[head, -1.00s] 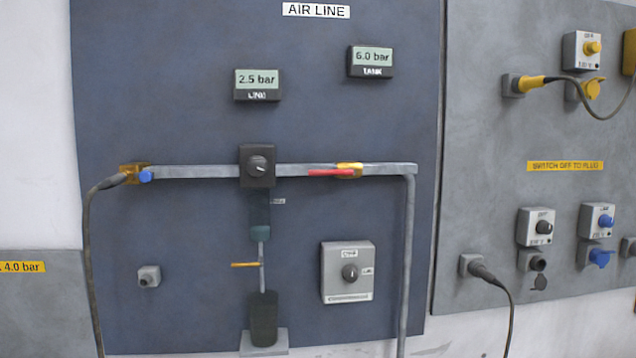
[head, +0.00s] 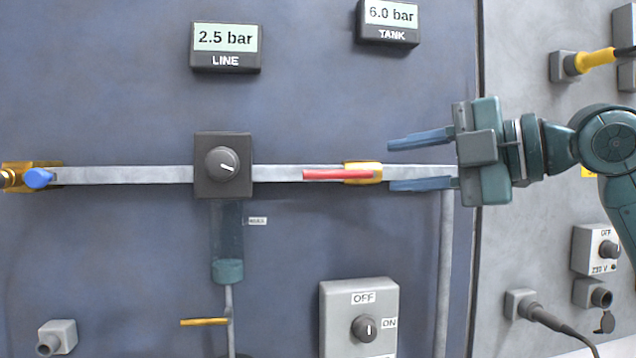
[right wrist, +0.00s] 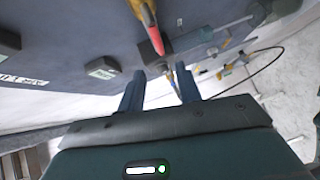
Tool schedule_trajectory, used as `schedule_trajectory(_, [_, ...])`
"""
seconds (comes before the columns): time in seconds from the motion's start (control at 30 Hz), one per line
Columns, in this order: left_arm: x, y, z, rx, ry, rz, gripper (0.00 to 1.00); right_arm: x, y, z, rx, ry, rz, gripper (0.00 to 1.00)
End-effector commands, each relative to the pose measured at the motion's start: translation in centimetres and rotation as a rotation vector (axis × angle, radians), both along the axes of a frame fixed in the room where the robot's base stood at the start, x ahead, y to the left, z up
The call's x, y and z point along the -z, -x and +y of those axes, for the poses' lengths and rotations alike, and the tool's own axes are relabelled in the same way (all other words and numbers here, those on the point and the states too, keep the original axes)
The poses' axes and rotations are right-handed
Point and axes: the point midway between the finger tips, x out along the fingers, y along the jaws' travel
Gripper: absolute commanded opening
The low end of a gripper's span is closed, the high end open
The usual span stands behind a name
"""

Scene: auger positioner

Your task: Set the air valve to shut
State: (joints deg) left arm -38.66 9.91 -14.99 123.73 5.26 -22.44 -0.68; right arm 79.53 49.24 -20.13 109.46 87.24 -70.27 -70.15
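The valve with the red lever (head: 337,175) has a brass body (head: 363,172) and sits on the grey pipe right of the black regulator. The lever lies along the pipe and points left. In the right wrist view the red lever (right wrist: 153,37) shows beyond the fingers. My right gripper (head: 391,165) is open and empty just right of the brass body. Its fingers point left, one above and one below the pipe's height. I cannot tell how far they stand off the panel. My left gripper is not in view.
The black regulator knob (head: 222,164) and a blue-handled valve (head: 38,178) are on the same pipe to the left. The LINE display (head: 225,46) reads 2.5 bar and the TANK display (head: 389,22) 6.0 bar. An OFF/ON switch box (head: 359,312) is below.

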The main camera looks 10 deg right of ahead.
Motion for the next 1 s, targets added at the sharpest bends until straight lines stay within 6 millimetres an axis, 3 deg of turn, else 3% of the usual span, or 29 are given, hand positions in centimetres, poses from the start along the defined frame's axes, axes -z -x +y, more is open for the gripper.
schedule_trajectory(0.17, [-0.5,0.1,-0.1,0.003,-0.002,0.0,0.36,0.1,-1.4,1.6,-0.006,0.002,-0.001,0.34])
schedule_trajectory(0.6, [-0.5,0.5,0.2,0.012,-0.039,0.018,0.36,1.3,-7.4,7.7,-0.004,0.0,-0.001,0.34])
schedule_trajectory(1.0, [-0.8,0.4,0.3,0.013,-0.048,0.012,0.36,1.7,-8.9,9.2,-0.001,0.001,-0.002,0.34])
